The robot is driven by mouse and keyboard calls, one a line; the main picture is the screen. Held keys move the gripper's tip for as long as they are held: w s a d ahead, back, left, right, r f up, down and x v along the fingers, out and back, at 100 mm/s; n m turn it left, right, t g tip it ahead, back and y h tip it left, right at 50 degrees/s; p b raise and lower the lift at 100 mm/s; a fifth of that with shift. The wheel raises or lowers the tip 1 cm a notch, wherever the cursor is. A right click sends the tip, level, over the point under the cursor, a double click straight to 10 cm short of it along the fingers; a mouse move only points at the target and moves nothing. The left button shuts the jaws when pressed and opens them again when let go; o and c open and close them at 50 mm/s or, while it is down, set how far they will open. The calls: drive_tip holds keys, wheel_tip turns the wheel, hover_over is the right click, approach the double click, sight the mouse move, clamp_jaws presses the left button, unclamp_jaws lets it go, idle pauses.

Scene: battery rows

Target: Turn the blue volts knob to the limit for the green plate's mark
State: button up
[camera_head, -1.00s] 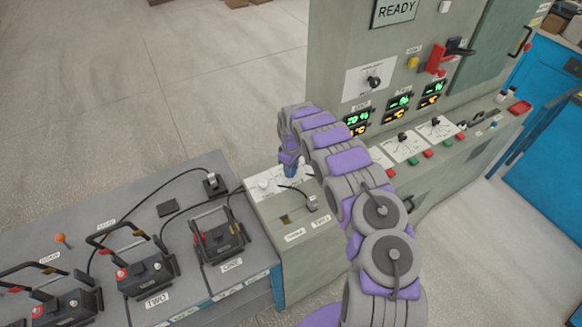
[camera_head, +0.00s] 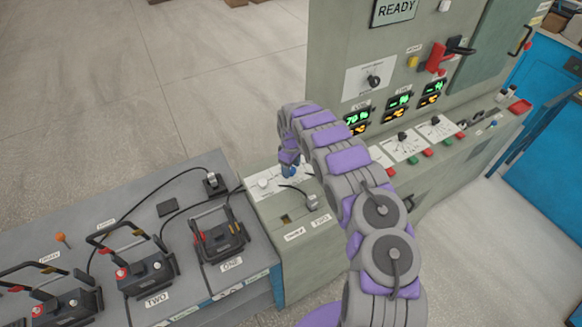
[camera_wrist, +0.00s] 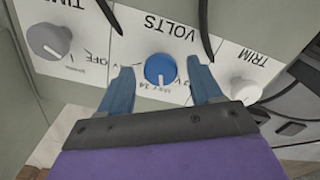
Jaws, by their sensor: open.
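The blue volts knob (camera_wrist: 160,69) is on a white panel, beside the upside-down word VOLTS in the wrist view. It has a pale pointer line toward the bottom of that picture, near partly hidden scale print. My gripper (camera_wrist: 160,78) is open, with one blue finger on each side of the knob and gaps on both sides. In the head view my gripper (camera_head: 290,168) is over the small panel at the end of the bench, and the knob there is mostly hidden by it. I cannot make out a green plate in either view.
A grey timer knob (camera_wrist: 48,41) and a white trim knob (camera_wrist: 243,91) flank the volts knob. Batteries labelled ONE (camera_head: 220,240) and TWO (camera_head: 145,275) stand on the bench. A grey cabinet (camera_head: 335,60) with a READY display (camera_head: 394,11) rises behind.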

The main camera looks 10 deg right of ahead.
sight(291, 169)
wheel_tip(291, 169, up, 17)
drive_tip(key=shift+p, duration=0.35)
idle(0.4)
